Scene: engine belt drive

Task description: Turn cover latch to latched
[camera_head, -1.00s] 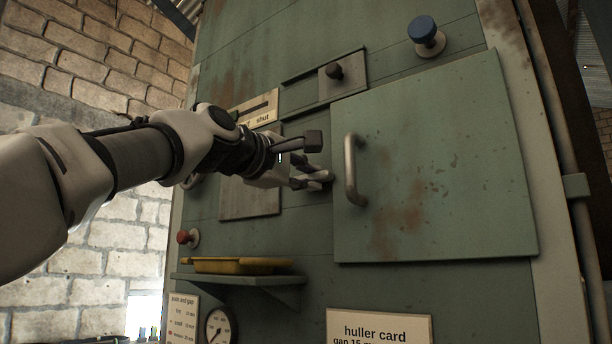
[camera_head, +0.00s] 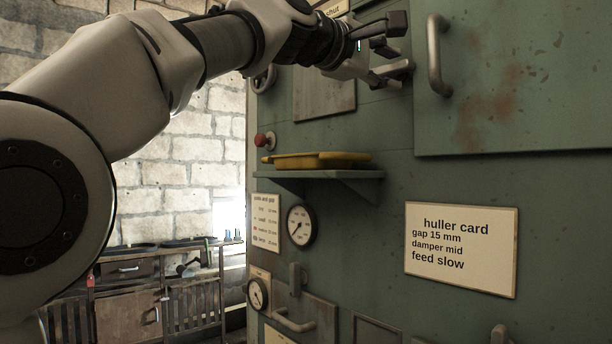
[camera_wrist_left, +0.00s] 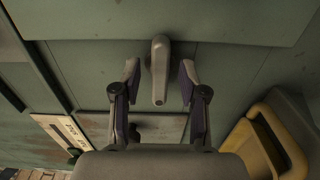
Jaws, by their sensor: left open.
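The cover latch (camera_wrist_left: 160,68) is a short grey lever on the green panel, next to the edge of the cover (camera_wrist_left: 170,15). In the left wrist view it points down the picture, between my left gripper's fingers (camera_wrist_left: 159,78). The fingers are open, with a gap on each side of the lever. In the head view my left gripper (camera_head: 392,48) is at the left edge of the cover (camera_head: 540,90), beside its bar handle (camera_head: 437,58). The latch (camera_head: 402,66) is partly hidden there by the fingers. My right gripper is not in view.
A shelf (camera_head: 340,185) with a yellow tray (camera_head: 315,160) sticks out below my left gripper. A red knob (camera_head: 262,140), gauges (camera_head: 301,226) and a huller card (camera_head: 462,248) are on the panel. A wooden bench (camera_head: 130,300) stands at the back left.

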